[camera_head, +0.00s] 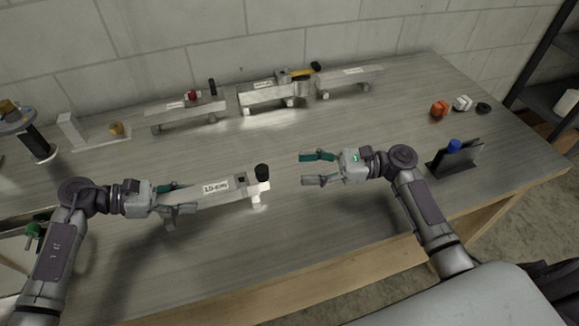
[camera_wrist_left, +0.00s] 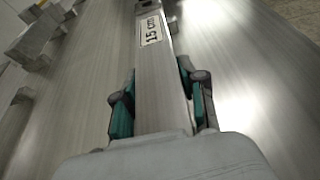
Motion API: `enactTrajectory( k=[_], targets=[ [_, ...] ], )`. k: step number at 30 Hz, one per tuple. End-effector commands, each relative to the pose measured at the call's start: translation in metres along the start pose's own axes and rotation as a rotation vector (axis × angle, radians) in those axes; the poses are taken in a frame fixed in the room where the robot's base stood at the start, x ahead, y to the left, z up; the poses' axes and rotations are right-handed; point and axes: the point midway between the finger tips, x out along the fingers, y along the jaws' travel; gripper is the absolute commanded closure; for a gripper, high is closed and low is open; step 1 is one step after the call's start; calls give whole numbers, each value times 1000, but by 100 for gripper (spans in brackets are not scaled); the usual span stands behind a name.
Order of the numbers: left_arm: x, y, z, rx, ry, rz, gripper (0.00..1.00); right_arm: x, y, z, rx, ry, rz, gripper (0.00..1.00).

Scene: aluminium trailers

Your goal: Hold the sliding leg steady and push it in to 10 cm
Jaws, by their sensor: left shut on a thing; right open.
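An aluminium trailer beam (camera_head: 228,192) with a label reading 15 cm lies on the table in front of me. Its right end carries a pale leg piece (camera_head: 257,196) with a black knob (camera_head: 262,170) on top. My left gripper (camera_head: 186,197) is shut on the beam near its left end. In the left wrist view the beam (camera_wrist_left: 158,85) runs between the two teal finger pads, label upward. My right gripper (camera_head: 304,168) is open and empty, a short way right of the black knob, fingers pointing left. It does not touch the leg.
Several similar trailers (camera_head: 268,95) stand along the back by the wall. Small orange (camera_head: 438,109), white and black parts lie back right. A dark stand with a blue knob (camera_head: 454,146) is at the right. The table between the rows is clear.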

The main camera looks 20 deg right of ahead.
Motion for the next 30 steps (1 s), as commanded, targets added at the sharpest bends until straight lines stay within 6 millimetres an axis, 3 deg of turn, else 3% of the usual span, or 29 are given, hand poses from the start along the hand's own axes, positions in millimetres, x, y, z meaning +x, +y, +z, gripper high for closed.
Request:
enactTrajectory(
  k=[14, 15, 19, 20, 30],
  targets=[
    [0, 0, 0, -1, -1, 1, 100, -9, 0, 0, -1, 0, 0, 43],
    [0, 0, 0, -1, -1, 1, 55, -9, 0, 0, -1, 0, 0, 43],
    [0, 0, 0, -1, -1, 1, 34, -9, 0, 0, -1, 0, 0, 43],
    [0, 0, 0, -1, -1, 1, 30, -9, 0, 0, -1, 0, 0, 43],
    [-3, 0, 0, 0, 1, 1, 30, -8, 0, 0, -1, 0, 0, 43]
  ],
)
